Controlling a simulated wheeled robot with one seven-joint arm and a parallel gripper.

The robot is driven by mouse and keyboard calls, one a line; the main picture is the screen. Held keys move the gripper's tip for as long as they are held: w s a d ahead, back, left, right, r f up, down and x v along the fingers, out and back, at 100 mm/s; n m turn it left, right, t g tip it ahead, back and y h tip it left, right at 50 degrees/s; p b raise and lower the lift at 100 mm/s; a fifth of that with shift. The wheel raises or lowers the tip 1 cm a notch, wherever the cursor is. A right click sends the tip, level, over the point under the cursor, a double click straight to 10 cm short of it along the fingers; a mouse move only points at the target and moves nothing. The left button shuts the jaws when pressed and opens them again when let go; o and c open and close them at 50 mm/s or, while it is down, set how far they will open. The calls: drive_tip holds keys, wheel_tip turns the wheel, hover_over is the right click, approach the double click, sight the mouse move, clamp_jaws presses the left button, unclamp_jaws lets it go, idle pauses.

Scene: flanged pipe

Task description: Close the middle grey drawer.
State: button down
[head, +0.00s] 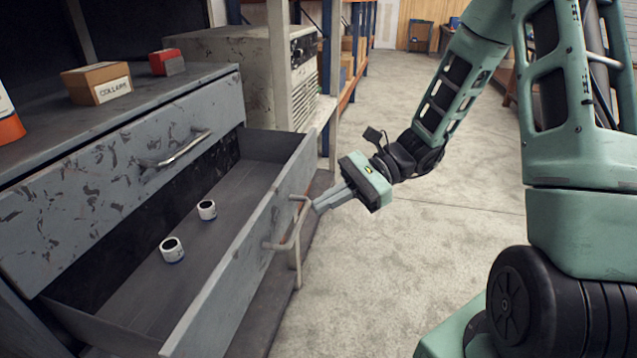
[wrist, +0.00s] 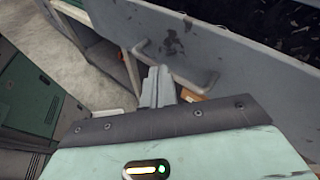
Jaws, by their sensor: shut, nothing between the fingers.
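The middle grey drawer (head: 235,268) stands pulled well out of the cabinet in the head view. Its front has a bar handle (head: 284,238), and two small white cylindrical parts (head: 171,250) lie inside. My gripper (head: 317,208) is shut and empty, its fingertips close to the far end of the handle, outside the drawer front. In the wrist view the shut fingers (wrist: 158,72) point at the drawer front (wrist: 225,60), near one end of the handle (wrist: 178,70). I cannot tell whether the fingertips touch it.
The closed upper drawer (head: 100,190) sits above. On the cabinet top are a cardboard box (head: 96,83) labelled COLLARS and a red box (head: 167,62). A grey machine (head: 260,65) stands behind, by shelving. The concrete floor (head: 400,260) right of the drawer is clear.

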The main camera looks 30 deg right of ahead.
drive_tip(key=w+d+f+m+t+h+b, duration=0.1)
drive_tip(key=w+d+f+m+t, duration=0.15)
drive_tip(key=d+m+t, duration=0.4)
drive_tip(key=w+d+f+m+t+b, duration=0.1)
drive_tip(key=w+d+m+t, duration=0.25)
drive_tip(key=d, duration=0.65)
drive_tip(key=t, duration=0.1)
approach(306, 170)
drive_tip(key=p+x, duration=0.1)
drive_tip(key=x, duration=0.6)
drive_tip(key=shift+s+r, duration=0.1)
drive_tip(key=shift+r, duration=0.1)
drive_tip(key=shift+a, duration=0.1)
drive_tip(key=shift+a, duration=0.15)
drive_tip(key=x, duration=0.9)
drive_tip(key=b+x, duration=0.1)
drive_tip(key=x, duration=0.9)
drive_tip(key=shift+f, duration=0.25)
drive_tip(key=shift+w+a, duration=0.15)
drive_tip(key=shift+w, duration=0.3)
drive_tip(key=shift+w+a+r, duration=0.1)
drive_tip(key=shift+a+r, duration=0.05)
drive_tip(key=shift+r, duration=0.05)
drive_tip(key=shift+r, duration=0.1)
